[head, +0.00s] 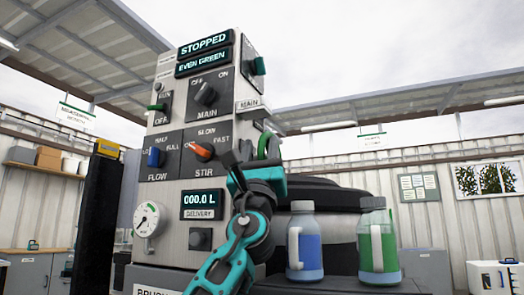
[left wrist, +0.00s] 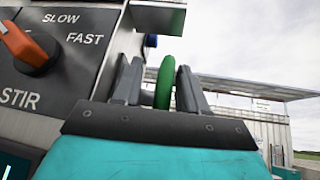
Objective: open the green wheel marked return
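The green wheel (head: 269,146) is on the right side of the grey control panel (head: 170,215), partly hidden behind my left gripper (head: 250,158) in the head view. In the left wrist view the green wheel (left wrist: 165,82) shows nearly edge-on as a green rim. It lies between the two dark fingers of my left gripper (left wrist: 157,85), which are apart. A gap shows on the left of the rim; the right finger is very close to it, and I cannot tell whether they touch. No return marking is readable. My right gripper is not in view.
The orange stir knob (head: 201,151) and blue flow knob (head: 155,157) are on the panel front, left of my gripper. A dark round vessel (head: 335,195) is behind.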

